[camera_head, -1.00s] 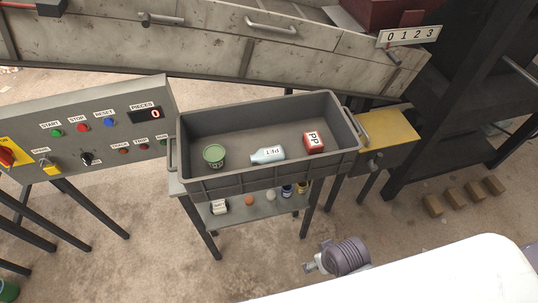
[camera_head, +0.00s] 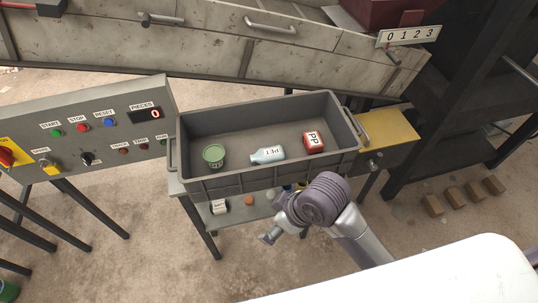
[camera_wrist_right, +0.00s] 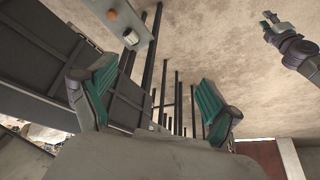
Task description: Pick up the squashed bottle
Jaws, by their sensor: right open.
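The squashed bottle (camera_head: 268,154) is pale blue with a PET label. It lies on its side in the grey bin (camera_head: 270,183), between a green can (camera_head: 213,155) and a red PP container (camera_head: 313,141). My right gripper (camera_head: 270,236) is outside the bin, below its front wall and apart from the bottle. In the right wrist view its two green-padded fingers (camera_wrist_right: 152,95) are wide apart with nothing between them. The bottle does not show there. My left gripper (camera_wrist_right: 267,21) shows small at that view's upper right; its opening is unclear.
The bin stands on a metal stand with a lower shelf (camera_head: 232,213) holding small items. A control panel (camera_head: 95,130) is at left, a yellow plate (camera_head: 390,138) at right. The large trommel housing (camera_head: 210,45) runs behind. Bricks (camera_head: 455,200) lie on the floor at right.

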